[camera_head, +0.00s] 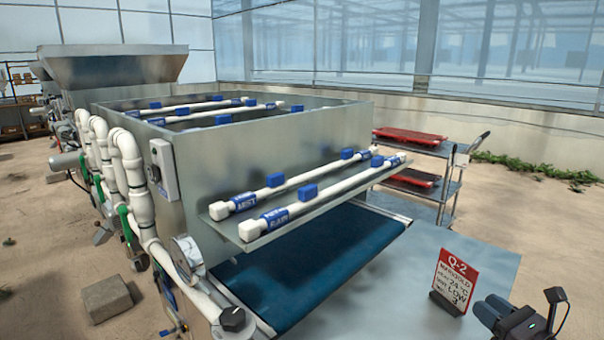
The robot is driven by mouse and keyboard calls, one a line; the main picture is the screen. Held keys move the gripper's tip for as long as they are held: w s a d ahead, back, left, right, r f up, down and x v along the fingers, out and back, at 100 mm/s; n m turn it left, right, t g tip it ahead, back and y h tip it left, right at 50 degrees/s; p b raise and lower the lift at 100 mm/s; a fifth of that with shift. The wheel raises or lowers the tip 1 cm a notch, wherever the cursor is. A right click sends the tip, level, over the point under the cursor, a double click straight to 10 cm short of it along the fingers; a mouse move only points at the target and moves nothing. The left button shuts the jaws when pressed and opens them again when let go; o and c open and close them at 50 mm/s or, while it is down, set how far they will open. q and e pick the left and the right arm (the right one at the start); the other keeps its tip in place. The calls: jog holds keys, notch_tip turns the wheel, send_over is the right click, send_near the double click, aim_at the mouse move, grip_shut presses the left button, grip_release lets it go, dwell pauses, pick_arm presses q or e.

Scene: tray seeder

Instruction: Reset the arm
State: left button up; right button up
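My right gripper (533,325) is at the bottom right corner, partly cut off by the frame edge. Its dark fingers stand apart, with no object seen between them. It is over the right end of the grey metal table (400,290), to the right of the red and white Q-2 sign (453,280) in its black stand, and apart from it. My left gripper does not show. The tray seeder (270,155) is a large steel box with white pipes at its left and a blue conveyor belt (310,265) under it.
Two white spray bars (305,205) with blue clips lie on the seeder's front shelf. A cart (440,190) with red trays (410,136) stands behind at the right. A black knob (232,319) and a gauge (187,255) are at the front left. The table between belt and sign is clear.

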jog(key=s+f+m+g+h, duration=0.1)
jog(key=s+f+m+h, duration=0.3)
jog(key=m, duration=0.6)
jog(key=s+f+m+g+h, duration=0.1)
jog(key=s+m+g+h, duration=0.1)
jog(key=s+m+h, duration=0.6)
jog(key=s+f+m+g+h, duration=0.1)
jog(key=s+f+m, duration=0.25)
jog(key=m, duration=0.85)
jog(key=s+a+f+m+g+y, duration=0.3)
jog(key=s+a+m+g, duration=0.3)
jog(key=s, duration=0.4)
jog(key=s+a+f+m+g+y, duration=0.4)
jog(key=s+a, duration=0.3)
jog(key=s, duration=0.4)
pick_arm(q)
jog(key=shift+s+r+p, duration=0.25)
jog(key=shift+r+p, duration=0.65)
jog(key=shift+p, duration=0.45)
pick_arm(e)
jog(key=w+f+n+t, duration=0.1)
jog(key=w+f+t, duration=0.3)
jog(key=w+t, duration=0.4)
jog(key=shift+w+a+f+n, duration=0.15)
jog(key=shift+w+a+n, duration=0.15)
jog(key=shift+w, duration=0.85)
